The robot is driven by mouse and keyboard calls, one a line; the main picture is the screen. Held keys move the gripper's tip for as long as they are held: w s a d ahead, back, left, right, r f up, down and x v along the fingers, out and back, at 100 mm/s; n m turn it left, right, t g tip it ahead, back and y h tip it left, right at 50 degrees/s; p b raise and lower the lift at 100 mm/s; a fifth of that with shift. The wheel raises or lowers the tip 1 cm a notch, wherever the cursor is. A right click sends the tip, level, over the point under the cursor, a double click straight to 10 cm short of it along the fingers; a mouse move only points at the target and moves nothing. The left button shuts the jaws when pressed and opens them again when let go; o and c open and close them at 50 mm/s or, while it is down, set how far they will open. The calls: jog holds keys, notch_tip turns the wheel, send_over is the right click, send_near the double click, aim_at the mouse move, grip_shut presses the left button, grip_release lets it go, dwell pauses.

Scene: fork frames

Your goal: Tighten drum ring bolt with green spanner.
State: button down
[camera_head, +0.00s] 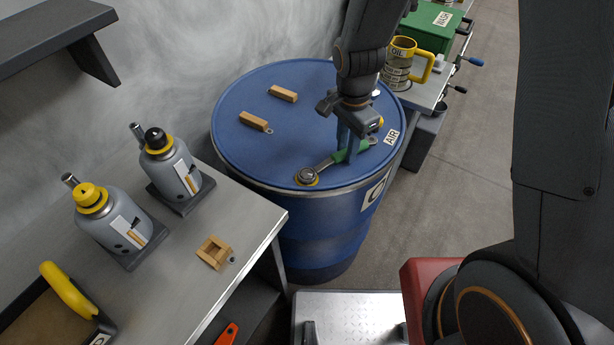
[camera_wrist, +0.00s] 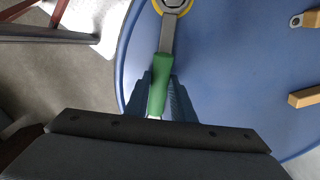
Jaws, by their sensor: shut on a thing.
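The blue drum (camera_head: 240,121) stands upright in the middle of the head view, and its lid (camera_wrist: 230,80) fills much of the wrist view. The ring bolt (camera_head: 306,176) sits near the lid's front rim with a yellow ring around it. The green spanner (camera_head: 340,156) lies low over the lid, its metal head at the bolt; its green handle also shows in the wrist view (camera_wrist: 159,78). My gripper (camera_head: 350,147) is shut on the green handle, with a finger on each side in the wrist view (camera_wrist: 160,95). I cannot tell exactly how the jaw seats on the bolt.
A yellow OIL mug (camera_head: 399,62) and a green box (camera_head: 431,30) stand behind right. Floor at right is clear.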

jog(key=shift+s+d+m+p, duration=0.2)
jog(key=shift+s+d+m, duration=0.1)
jog(key=shift+s+m, duration=0.4)
jog(key=shift+s+d+m+p, duration=0.2)
jog(key=shift+s+d+m, duration=0.1)
jog(key=shift+s+m, duration=0.35)
dwell(0.6)
jog(key=shift+w+a+n, duration=0.35)
jog(key=shift+w+n, duration=0.4)
dwell(0.4)
jog(key=c, duration=2.1)
grip_release()
grip_shut()
grip_release()
grip_shut()
jog(key=shift+w, duration=0.25)
jog(key=shift+r+p, duration=0.7)
jog(key=shift+p, duration=0.5)
